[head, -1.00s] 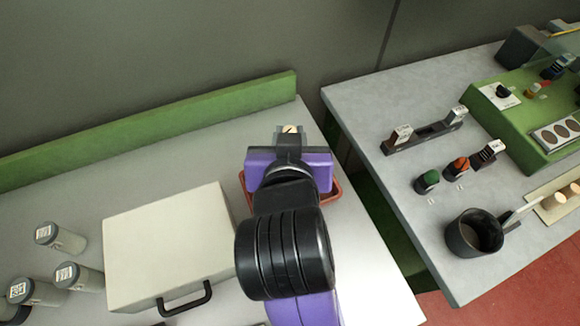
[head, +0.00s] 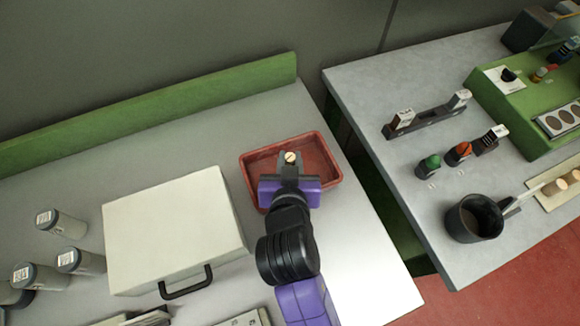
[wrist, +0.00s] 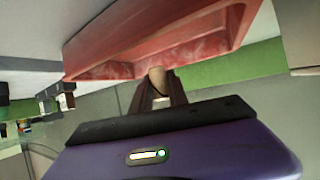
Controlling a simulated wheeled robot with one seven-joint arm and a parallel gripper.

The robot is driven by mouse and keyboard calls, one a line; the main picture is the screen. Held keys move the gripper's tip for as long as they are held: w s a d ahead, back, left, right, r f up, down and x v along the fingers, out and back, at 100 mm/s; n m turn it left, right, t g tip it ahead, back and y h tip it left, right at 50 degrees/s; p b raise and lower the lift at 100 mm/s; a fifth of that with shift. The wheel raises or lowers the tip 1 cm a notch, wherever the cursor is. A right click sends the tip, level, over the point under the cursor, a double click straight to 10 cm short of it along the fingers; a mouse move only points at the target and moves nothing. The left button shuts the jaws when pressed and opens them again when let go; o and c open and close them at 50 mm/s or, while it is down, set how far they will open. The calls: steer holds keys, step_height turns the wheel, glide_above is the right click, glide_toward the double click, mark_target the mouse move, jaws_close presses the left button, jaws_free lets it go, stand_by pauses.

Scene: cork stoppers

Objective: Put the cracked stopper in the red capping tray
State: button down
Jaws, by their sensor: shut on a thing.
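In the wrist view the stopper (wrist: 157,82) sits between the fingers of my gripper (wrist: 160,90). The red capping tray (head: 327,158) is on the grey bench, under and around the fingertips in the head view. The stopper appears over the tray's interior. Its exact height above the tray floor is hard to tell. The tray rim (wrist: 105,62) is close to the stopper in the wrist view.
A cream case (head: 172,230) with a black handle stands left of the tray. Several grey-capped canisters (head: 62,222) are at the far left. A green ledge (head: 150,112) runs along the back. A gap separates the second bench (head: 400,165), which holds a black pot (head: 473,218).

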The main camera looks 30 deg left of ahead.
steer(key=shift+f, duration=2.15)
steer(key=c, duration=1.3)
jaws_free()
steer(key=shift+f, duration=0.1)
steer(key=shift+r, duration=0.25)
steer(key=shift+s+d, duration=0.15)
steer(key=shift+s, duration=0.2)
steer(key=b+v, duration=0.1)
steer(key=v, duration=1)
steer(key=shift+r, duration=0.1)
